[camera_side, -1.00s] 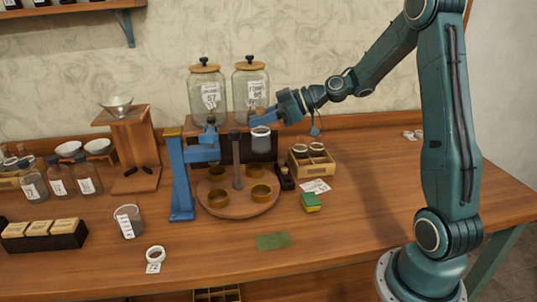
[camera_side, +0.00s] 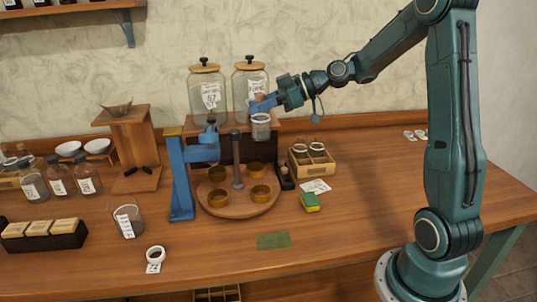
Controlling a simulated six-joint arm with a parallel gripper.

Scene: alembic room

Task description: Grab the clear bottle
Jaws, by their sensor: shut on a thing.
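A small clear glass vessel, which I take to be the clear bottle (camera_side: 261,129), hangs upright below my gripper (camera_side: 263,106). My gripper is shut on it near its top, and the blue fingers partly hide its upper end. It is held above the round wooden stand (camera_side: 238,205), in front of the large right jar (camera_side: 251,88). Any gap between the bottle and the shelf behind it is hard to judge. Several other clear labelled bottles (camera_side: 59,182) stand at the far left of the table.
A blue post (camera_side: 181,180) stands left of the round stand, which carries several brass cups (camera_side: 258,192). A wooden box with small jars (camera_side: 311,162) and a green-yellow sponge (camera_side: 310,202) are to the right.

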